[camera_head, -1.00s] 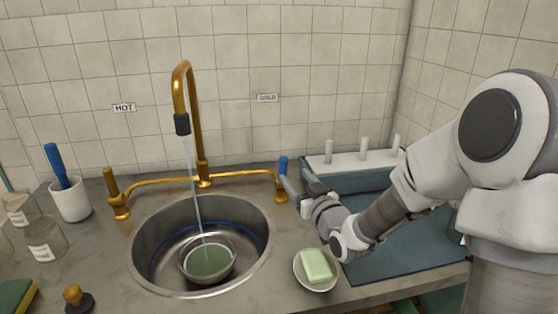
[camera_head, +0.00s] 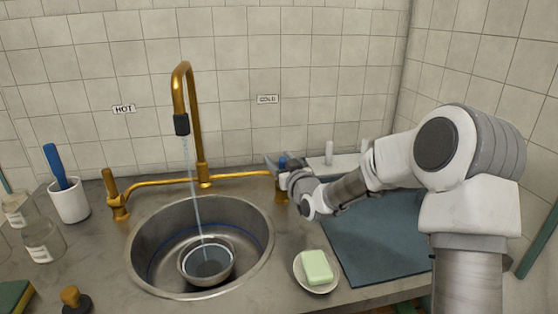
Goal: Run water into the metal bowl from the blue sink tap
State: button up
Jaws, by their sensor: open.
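The metal bowl (camera_head: 207,264) stands upright in the round sink (camera_head: 145,250). A thin stream of water (camera_head: 193,190) falls from the dark nozzle of the brass spout (camera_head: 182,125) into the bowl, and the inside of the bowl looks dark. The blue tap (camera_head: 282,161) is at the right end of the brass pipe, under the COLD sign (camera_head: 267,99). My gripper (camera_head: 275,166) is open at the blue tap and partly hides it. I cannot tell whether the jaws touch the handle.
A brass tap (camera_head: 109,184) stands at the left under the HOT sign (camera_head: 123,109). A soap dish with pale green soap (camera_head: 316,268) sits right of the sink. A white cup with a blue-handled brush (camera_head: 69,200) and glass jars stand at the left. A blue-grey mat lies under my arm.

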grip_shut()
dwell(1.4)
